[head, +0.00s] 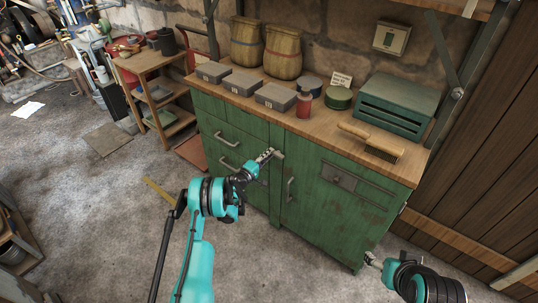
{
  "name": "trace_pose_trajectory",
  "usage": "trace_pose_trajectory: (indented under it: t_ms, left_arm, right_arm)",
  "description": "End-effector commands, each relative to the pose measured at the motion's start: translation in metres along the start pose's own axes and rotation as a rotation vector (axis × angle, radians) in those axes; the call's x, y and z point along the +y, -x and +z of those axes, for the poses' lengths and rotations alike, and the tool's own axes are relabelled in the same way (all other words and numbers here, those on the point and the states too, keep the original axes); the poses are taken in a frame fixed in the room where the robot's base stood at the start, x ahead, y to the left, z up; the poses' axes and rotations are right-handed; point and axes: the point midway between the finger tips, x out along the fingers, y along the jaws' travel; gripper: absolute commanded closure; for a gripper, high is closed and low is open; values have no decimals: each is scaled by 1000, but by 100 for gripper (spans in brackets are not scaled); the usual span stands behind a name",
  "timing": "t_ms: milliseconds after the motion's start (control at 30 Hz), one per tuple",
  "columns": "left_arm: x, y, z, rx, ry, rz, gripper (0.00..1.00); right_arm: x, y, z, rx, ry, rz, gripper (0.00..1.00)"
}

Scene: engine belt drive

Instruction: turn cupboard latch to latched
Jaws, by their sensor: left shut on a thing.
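The green cupboard (325,205) stands against the wall, with drawers on its left and a door on its right. My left gripper (268,156) reaches its front near the top, around the seam between drawers and door. It is shut on a small pale piece there that looks like the cupboard latch (279,154); the fingers hide most of it, so its angle cannot be told. My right gripper (372,261) is low in front of the cupboard's right side, away from the latch; its jaws are too small to read.
The wooden top holds grey boxes (275,96), two sacks (283,52), a red can (304,104), tins (338,97), a brush (371,141) and a green metal box (396,104). The door handle (290,190) sticks out below my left gripper. The floor in front is mostly clear.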

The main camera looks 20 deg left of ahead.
Motion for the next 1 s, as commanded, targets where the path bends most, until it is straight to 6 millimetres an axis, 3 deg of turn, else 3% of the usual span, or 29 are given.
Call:
trace_pose_trajectory:
  t_ms: [700, 733, 800, 1000]
  left_arm:
    - [-2, 0, 0, 1, 78, -1, 100]
    - [-2, 0, 0, 1, 78, -1, 83]
    - [-2, 0, 0, 1, 78, -1, 65]
    - [-2, 0, 0, 1, 77, -1, 65]
  right_arm:
    - [0, 0, 0, 0, 0, 0, 32]
    - [0, 0, 0, 0, 0, 0, 32]
    - [0, 0, 0, 0, 0, 0, 32]
    - [0, 0, 0, 0, 0, 0, 32]
